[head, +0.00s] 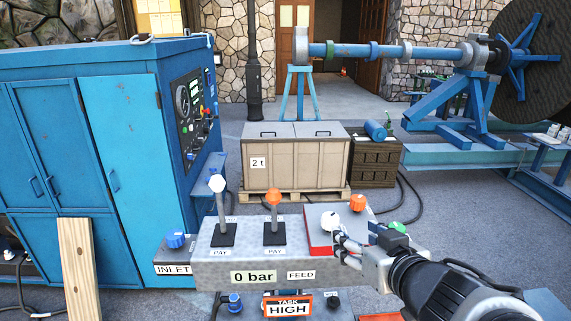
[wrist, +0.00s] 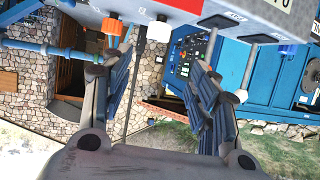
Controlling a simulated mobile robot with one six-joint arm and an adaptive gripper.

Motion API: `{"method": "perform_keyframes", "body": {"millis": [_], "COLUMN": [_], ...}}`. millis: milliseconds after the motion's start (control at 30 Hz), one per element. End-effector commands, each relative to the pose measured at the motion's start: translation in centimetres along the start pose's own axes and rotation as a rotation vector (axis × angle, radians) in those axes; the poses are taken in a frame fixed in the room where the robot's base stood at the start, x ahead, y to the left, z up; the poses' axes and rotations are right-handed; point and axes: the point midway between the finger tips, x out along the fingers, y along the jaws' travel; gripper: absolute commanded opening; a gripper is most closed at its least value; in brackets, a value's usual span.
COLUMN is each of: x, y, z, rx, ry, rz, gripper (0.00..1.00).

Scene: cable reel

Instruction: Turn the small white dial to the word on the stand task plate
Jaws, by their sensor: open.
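The task plate (head: 288,308) on the front of the stand (head: 225,268) reads HIGH. A white rounded knob (head: 330,220) sits on a red panel (head: 319,241) at the stand's right; it looks like the white dial, but I cannot read any words around it. It also seems to show in the wrist view (wrist: 160,30), beside an orange knob (wrist: 112,26). My gripper (head: 343,247) is just below and right of the white knob in the head view, partly covering the panel. In the wrist view my gripper (wrist: 166,80) is open, with nothing between its fingers.
A white-topped lever (head: 217,184) and an orange-topped lever (head: 273,197) stand left of the panel. An orange knob (head: 357,203) and a green knob (head: 397,227) are close to my gripper. A blue cabinet (head: 120,130) stands at left, a crate (head: 300,165) behind.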

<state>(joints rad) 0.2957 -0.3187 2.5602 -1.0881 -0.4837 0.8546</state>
Motion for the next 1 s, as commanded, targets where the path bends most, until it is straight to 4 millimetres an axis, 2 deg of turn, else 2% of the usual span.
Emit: {"method": "perform_keyframes", "body": {"millis": [733,1000], "x": [7.7,13.5], "y": [0.1,0.2], "z": [-0.2,0.2], "rx": [-0.001,-0.002], "ry": [-0.008,-0.003], "rz": [0.006,0.007], "gripper": [0.55,0.55]}}
